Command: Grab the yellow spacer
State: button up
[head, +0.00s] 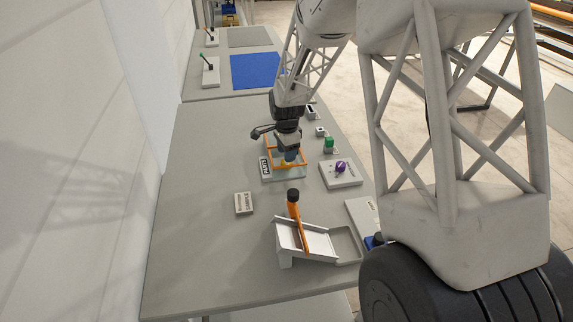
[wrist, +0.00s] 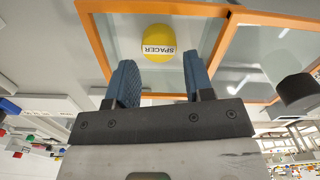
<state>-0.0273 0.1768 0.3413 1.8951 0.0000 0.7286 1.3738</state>
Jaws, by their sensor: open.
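The yellow spacer (wrist: 157,42) is a rounded yellow piece with a white SPACER label, seen in the wrist view just beyond the fingertips. It lies within an orange-edged frame (wrist: 231,38) with clear or pale panels. My gripper (wrist: 160,75) is open, with its two blue pads apart and the spacer ahead of the gap, not between them. In the head view my gripper (head: 291,156) points down over the orange frame (head: 271,146) on the table. Only a little yellow shows beside the fingers there; the gripper hides most of the spacer.
A white base with a purple knob (head: 340,167) and a green block (head: 329,144) stand right of the frame. A labelled block (head: 244,203) and a white stand (head: 314,246) holding an orange-handled tool (head: 294,206) are nearer. The table's left side (head: 205,165) is clear.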

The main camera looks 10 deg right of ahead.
jog(key=shift+f, duration=2)
jog(key=c, duration=0.6)
